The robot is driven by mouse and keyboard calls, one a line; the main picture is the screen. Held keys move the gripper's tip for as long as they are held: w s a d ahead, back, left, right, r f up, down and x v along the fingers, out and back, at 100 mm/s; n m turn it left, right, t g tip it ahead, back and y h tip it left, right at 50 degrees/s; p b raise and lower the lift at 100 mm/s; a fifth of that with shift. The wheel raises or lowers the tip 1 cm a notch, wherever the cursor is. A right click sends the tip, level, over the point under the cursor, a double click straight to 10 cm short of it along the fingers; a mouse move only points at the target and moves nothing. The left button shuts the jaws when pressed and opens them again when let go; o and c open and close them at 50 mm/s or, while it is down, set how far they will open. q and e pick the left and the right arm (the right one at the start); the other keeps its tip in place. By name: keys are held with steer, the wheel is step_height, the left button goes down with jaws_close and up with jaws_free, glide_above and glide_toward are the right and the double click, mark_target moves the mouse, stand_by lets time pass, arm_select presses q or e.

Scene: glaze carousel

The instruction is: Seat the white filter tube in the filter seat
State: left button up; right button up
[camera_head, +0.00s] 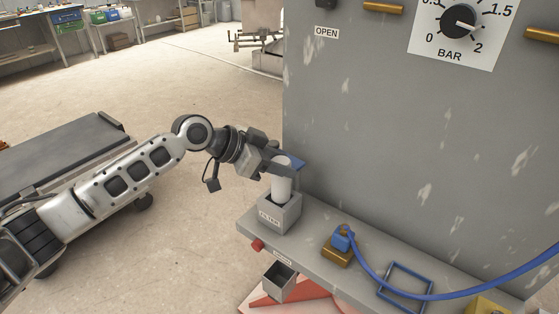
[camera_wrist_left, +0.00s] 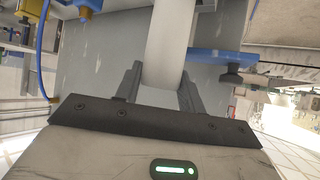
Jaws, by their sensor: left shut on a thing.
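The white filter tube (camera_head: 281,184) stands upright at the grey box labelled FILTER (camera_head: 279,214), the filter seat, on the ledge of the grey cabinet. The tube's lower end is hidden by the seat's walls, so I cannot tell how deep it sits. My left gripper (camera_head: 279,168) is shut on the tube near its upper part, coming in from the left. In the left wrist view the tube (camera_wrist_left: 168,45) lies between the two fingers (camera_wrist_left: 160,92). My right gripper is not in view.
A blue bracket (camera_head: 293,159) is right behind the tube. On the ledge (camera_head: 314,237) are a blue connector (camera_head: 342,239) with a blue hose (camera_head: 440,296) and a blue frame (camera_head: 405,287). A small open grey box (camera_head: 279,281) hangs below. A dark-topped cart (camera_head: 65,150) stands left.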

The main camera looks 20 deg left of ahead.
arm_select(q)
steer(key=o, duration=1)
steer(key=shift+f, duration=0.15)
steer(key=b+v, duration=0.1)
steer(key=v, duration=1.1)
steer(key=shift+b, duration=0.35)
